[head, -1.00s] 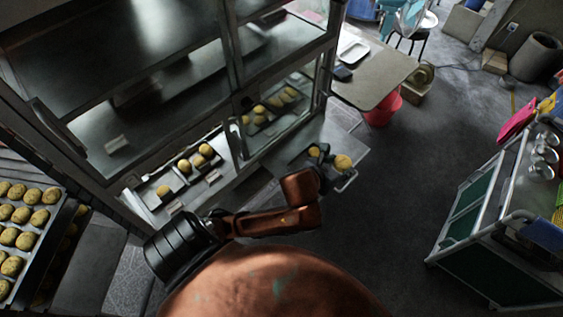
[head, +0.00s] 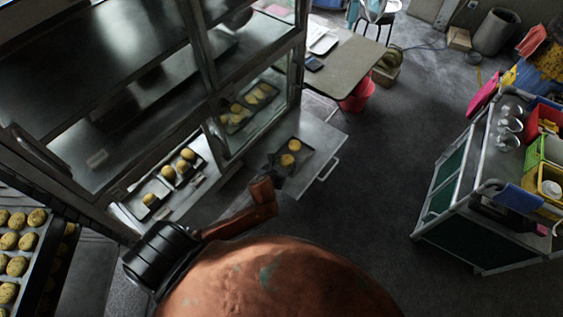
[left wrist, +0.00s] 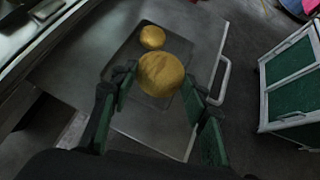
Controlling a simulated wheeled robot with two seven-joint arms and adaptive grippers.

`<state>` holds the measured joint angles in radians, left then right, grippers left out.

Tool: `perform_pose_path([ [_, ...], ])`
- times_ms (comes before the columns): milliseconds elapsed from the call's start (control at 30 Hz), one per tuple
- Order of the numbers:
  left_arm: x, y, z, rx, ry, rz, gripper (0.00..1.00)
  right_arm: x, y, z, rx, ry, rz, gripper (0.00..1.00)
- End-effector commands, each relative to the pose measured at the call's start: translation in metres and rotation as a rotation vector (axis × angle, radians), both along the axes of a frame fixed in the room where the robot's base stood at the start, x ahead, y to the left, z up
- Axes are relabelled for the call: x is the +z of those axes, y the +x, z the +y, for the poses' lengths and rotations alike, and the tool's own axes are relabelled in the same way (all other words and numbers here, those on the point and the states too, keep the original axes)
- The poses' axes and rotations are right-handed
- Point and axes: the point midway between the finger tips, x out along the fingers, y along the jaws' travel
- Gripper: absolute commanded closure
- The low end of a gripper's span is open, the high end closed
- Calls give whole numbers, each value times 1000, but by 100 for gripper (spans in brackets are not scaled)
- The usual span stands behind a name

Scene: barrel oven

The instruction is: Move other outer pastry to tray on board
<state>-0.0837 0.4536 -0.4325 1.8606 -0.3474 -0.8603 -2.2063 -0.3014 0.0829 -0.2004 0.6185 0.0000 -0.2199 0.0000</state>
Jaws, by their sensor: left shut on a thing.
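A dark tray (head: 309,166) lies on the grey board (head: 322,138) beside the lower oven; it also shows in the left wrist view (left wrist: 122,67). My left gripper (head: 279,166) is over the near side of the tray. In the left wrist view its green-padded fingers (left wrist: 158,84) are shut on a round golden pastry (left wrist: 160,74), which shows in the head view too (head: 287,160). Whether this pastry touches the tray I cannot tell. A second pastry (head: 294,145) sits on the tray just beyond it (left wrist: 152,37). My right gripper is not in view.
Small trays with pastries (head: 168,173) stand on the lower oven shelf at left, with others behind glass (head: 237,108). A large tray of several pastries (head: 17,243) is far left. The board has a metal handle (head: 329,168). A cart (head: 447,180) stands right, beyond open floor.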

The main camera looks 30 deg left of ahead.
Motion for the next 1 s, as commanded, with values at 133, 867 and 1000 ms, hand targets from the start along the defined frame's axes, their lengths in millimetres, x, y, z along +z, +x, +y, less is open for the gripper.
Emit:
perform_pose_path([
  [133,-25,19,25,3,-1,3,82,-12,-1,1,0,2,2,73],
  [867,-100,43,56,0,-1,0,82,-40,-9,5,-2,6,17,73],
  [1000,-99,43,56,-1,0,-1,82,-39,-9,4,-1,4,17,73],
])
